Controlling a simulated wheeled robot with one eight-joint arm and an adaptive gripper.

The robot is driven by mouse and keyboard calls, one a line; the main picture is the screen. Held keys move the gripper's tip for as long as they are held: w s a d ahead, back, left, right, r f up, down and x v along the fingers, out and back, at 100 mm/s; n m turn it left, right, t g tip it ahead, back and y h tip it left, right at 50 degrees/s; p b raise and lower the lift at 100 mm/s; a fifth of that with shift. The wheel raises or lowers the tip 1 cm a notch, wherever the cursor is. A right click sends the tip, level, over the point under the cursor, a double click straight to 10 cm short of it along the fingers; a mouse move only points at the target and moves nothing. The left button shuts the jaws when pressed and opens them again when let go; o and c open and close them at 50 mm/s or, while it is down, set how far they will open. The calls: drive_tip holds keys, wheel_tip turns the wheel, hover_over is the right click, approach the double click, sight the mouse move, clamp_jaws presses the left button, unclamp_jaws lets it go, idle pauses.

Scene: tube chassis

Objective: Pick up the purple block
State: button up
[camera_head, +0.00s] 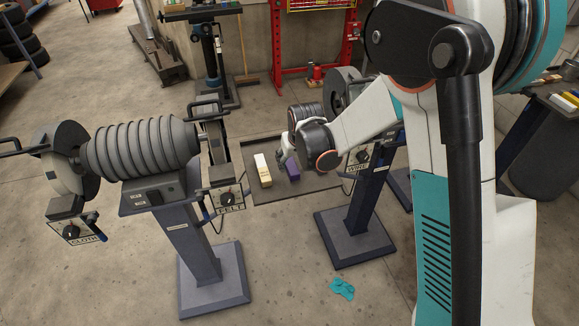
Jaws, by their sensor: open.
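The purple block (292,170) lies on a dark grey tray or mat (322,182) on the floor, between two machine stands. It is small in the view and partly covered by my arm's end. My gripper (283,160) is open, close to the upper left of the purple block. Its fingers are small and dark here, and I cannot tell whether they touch the block. My white arm reaches in from the right. A white and yellow block (263,170) lies on the same surface, just left of the purple block.
A grinder (140,147) on a pedestal (190,240) stands at the left. Another pedestal (365,215) stands close to the right of the tray. A teal rag (342,289) lies on the floor in front. A red rack (313,40) stands behind. Open floor lies between the pedestals.

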sight(291, 165)
drive_tip(key=b+x, duration=0.1)
drive_tip(key=x, duration=0.2)
drive_tip(key=shift+f, duration=0.2)
drive_tip(key=shift+r, duration=0.1)
drive_tip(key=c, duration=1.1)
drive_tip(key=shift+c, duration=0.2)
